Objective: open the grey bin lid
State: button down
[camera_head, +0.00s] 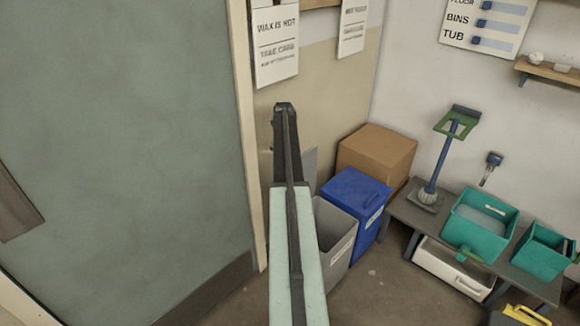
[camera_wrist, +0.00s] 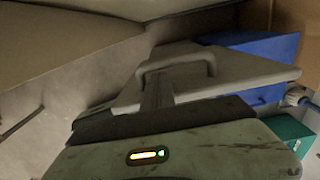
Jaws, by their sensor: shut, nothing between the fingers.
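The grey bin (camera_head: 340,245) stands on the floor beside the blue bin, partly hidden behind my arm in the head view. Its top looks open. The grey lid (camera_head: 311,168) stands raised at the back of the bin, mostly hidden by my arm. In the wrist view the lid (camera_wrist: 235,84) is a tilted grey panel with an arched handle (camera_wrist: 178,62). My gripper (camera_wrist: 157,88) is shut and empty, its tips close to the handle. I cannot tell whether they touch it.
A blue bin (camera_head: 355,190) with its lid down stands right of the grey bin, before a cardboard box (camera_head: 377,155). A low bench (camera_head: 408,212) with teal tubs (camera_head: 480,225) is at the right. A large green-grey panel (camera_head: 110,130) fills the left.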

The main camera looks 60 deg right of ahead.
jog(key=shift+w+d, duration=0.15)
jog(key=shift+w, duration=0.05)
dwell(0.4)
notch_tip(320, 180, up, 8)
jog(key=p, duration=0.7)
jog(key=shift+p, duration=0.4)
jog(key=shift+f, duration=0.15)
